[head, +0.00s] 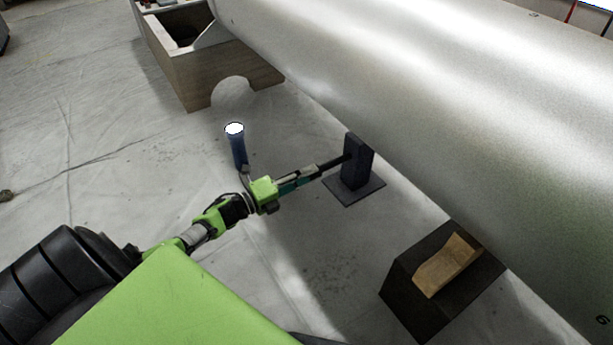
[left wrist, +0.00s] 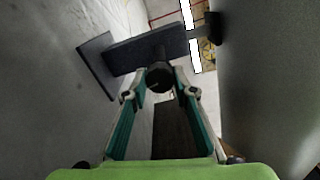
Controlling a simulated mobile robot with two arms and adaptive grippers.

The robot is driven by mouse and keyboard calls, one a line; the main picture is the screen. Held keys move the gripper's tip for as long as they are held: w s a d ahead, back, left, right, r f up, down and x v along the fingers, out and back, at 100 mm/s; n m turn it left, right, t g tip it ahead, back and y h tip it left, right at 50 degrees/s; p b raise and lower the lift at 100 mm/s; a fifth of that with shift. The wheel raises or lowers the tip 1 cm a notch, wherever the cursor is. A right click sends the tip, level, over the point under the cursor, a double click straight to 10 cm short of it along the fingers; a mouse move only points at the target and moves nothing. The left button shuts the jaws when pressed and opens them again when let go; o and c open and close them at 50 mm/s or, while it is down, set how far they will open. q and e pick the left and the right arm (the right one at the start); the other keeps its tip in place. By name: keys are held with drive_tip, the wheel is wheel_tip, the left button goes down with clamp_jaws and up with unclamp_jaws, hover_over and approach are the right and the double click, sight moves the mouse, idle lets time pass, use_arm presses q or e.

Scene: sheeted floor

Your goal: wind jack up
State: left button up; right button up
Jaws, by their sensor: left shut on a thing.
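The jack (head: 359,165) is a dark upright post on a flat square base plate, standing on the sheeted floor beside a large grey metal cylinder (head: 430,110). A thin dark handle sticks out from its post toward my left gripper (head: 316,172). In the left wrist view, the jack (left wrist: 145,51) shows just beyond the fingertips. The round dark end of the handle (left wrist: 158,77) sits between the teal-lined fingers, and my left gripper is shut on it. The jack's top lies close to the cylinder's underside; I cannot tell if they touch. My right gripper is not in view.
A dark block with a wooden wedge (head: 447,264) on it stands at the lower right, near the cylinder. A wooden cradle (head: 205,75) with a round cutout stands at the upper left. The sheeted floor (head: 90,130) on the left is mostly clear.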

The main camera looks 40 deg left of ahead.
use_arm(q)
drive_tip(key=shift+f+m, duration=0.1)
drive_tip(key=shift+m, duration=0.9)
drive_tip(key=o, duration=1.1)
drive_tip(key=v, duration=1.2)
drive_tip(key=shift+d, duration=0.1)
